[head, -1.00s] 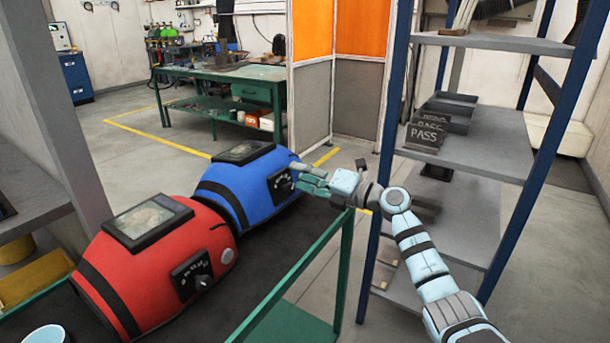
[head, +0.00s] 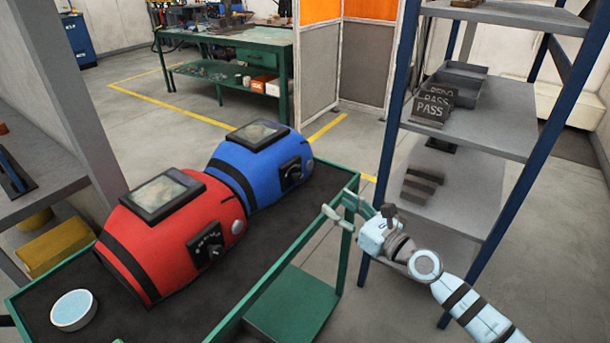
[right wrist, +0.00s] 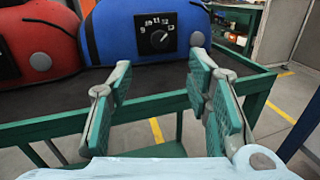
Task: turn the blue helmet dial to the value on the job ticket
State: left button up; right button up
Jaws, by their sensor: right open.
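The blue helmet (head: 258,165) lies on the dark top of a green-framed bench. Its black dial (head: 291,172) faces right and shows in the right wrist view (right wrist: 155,33), with numbers from 9 to 13 around a knob (right wrist: 160,37). The knob's pointer tilts up and right; its exact value is too small to tell. My right gripper (head: 337,204) is open and empty at the bench's right edge, apart from the dial. In the wrist view its fingers (right wrist: 160,66) spread below the dial. A green sliver at the head view's bottom edge may be my left fingertip. I make out no job ticket.
A red helmet (head: 170,235) with its own dial (head: 208,245) sits against the blue one. A light-blue round lid or cup (head: 74,310) is at the near left. A shelf rack with PASS plates (head: 431,108) stands close at right. Bare bench lies right of the helmets.

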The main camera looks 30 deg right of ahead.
aim_at(300, 179)
jog(key=b+x, duration=0.1)
jog(key=x, duration=1.1)
jog(key=shift+w+a+f+b, duration=0.1)
jog(key=shift+w+f+b, duration=0.2)
jog(key=shift+b, duration=0.1)
jog(key=shift+w+r, duration=0.1)
jog(key=shift+w, duration=0.15)
jog(key=shift+r, duration=0.1)
jog(key=c, duration=0.6)
grip_shut()
jog(key=m+p, duration=0.2)
jog(key=p, duration=0.1)
jog(key=shift+r, duration=0.35)
jog(key=shift+f+g+p, duration=0.2)
jog(key=shift+g+p, duration=0.1)
jog(key=shift+p, duration=0.15)
pick_arm(q)
notch_tip(300, 179, up, 2)
jog(key=shift+w+a, duration=0.1)
pick_arm(e)
jog(key=shift+f, duration=0.15)
